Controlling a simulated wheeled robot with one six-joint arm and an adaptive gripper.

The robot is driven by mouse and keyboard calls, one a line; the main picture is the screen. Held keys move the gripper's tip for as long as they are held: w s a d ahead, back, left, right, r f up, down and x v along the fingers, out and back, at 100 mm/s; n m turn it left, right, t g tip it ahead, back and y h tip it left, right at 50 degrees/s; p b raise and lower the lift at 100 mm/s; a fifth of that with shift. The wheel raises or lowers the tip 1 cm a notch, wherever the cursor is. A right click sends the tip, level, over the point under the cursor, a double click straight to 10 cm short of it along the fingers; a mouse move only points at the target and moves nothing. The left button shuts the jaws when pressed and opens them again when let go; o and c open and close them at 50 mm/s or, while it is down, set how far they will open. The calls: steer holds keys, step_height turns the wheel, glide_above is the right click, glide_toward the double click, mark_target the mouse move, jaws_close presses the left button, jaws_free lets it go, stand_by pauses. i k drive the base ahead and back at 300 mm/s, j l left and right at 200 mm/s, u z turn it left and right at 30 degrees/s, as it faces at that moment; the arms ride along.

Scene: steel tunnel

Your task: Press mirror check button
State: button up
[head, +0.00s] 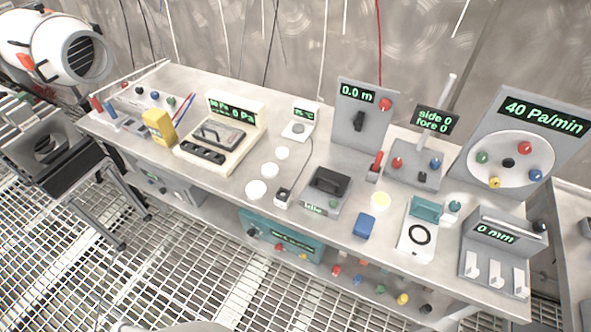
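No label reading "mirror check" can be made out, so I cannot tell which button it is. A grey panel with a "side 0 fore 0" display (434,119) has a red button (397,163), a blue button (435,163) and a pale upright lever. A white unit (417,240) at the front right bears a black ring and a teal block (426,210); a small teal knob (455,207) is beside it. My gripper is not in view.
The long pale bench (210,172) carries several instruments, including a "0.0 m" panel (362,112), a "40 Pa/min" panel (520,145) and a "0 mm" unit (495,262). A teal box (283,238) sits on the lower shelf. Open grating floor (190,270) lies in front.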

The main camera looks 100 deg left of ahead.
mark_target(334, 204)
steer(key=j+u, duration=0.1)
steer(key=u, duration=1.95)
steer(key=k+j, duration=0.05)
